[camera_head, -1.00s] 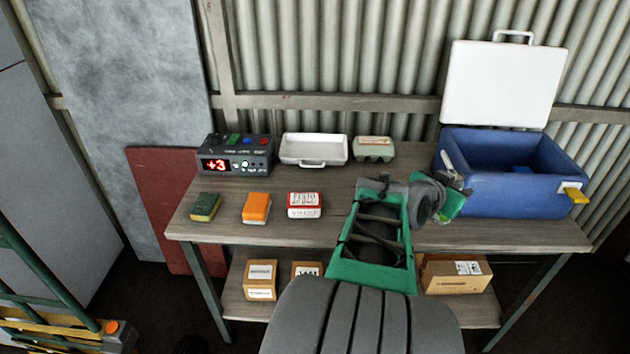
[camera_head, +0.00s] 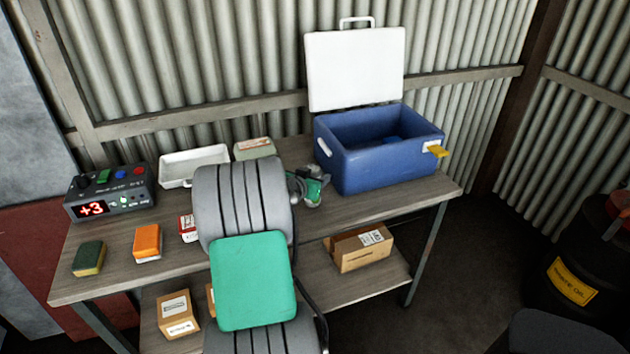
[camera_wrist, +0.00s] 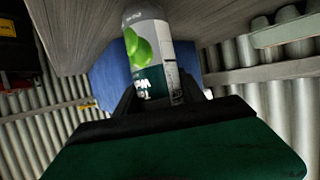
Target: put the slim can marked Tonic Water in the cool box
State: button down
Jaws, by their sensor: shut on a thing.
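The slim can (camera_wrist: 147,45), pale with green limes and a dark green lettered band, is in my gripper (camera_wrist: 152,98) in the wrist view. The lettering is partly covered and appears upside down. In the head view my gripper (camera_head: 312,186) is just left of the cool box, over the bench; my arm hides part of it, and I cannot make out the can there. The blue cool box (camera_head: 392,172) stands open at the bench's right end, its white lid (camera_head: 354,68) raised behind it. Its blue side also shows behind the can in the wrist view (camera_wrist: 108,75).
On the bench (camera_head: 110,258) are a +3 display box (camera_head: 110,192), a white tray (camera_head: 193,164), an egg carton (camera_head: 254,148), a sponge (camera_head: 88,257), an orange block (camera_head: 147,242) and a red-white box (camera_head: 187,228). An oil drum (camera_head: 590,255) stands right.

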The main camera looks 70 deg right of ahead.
jog(key=shift+f, duration=0.5)
jog(key=shift+f, duration=0.1)
jog(key=shift+f, duration=0.15)
jog(key=c, duration=0.7)
grip_release()
jog(key=shift+a+r, duration=0.15)
jog(key=shift+r, duration=0.2)
jog(key=v, duration=1.1)
jog(key=shift+a, duration=0.4)
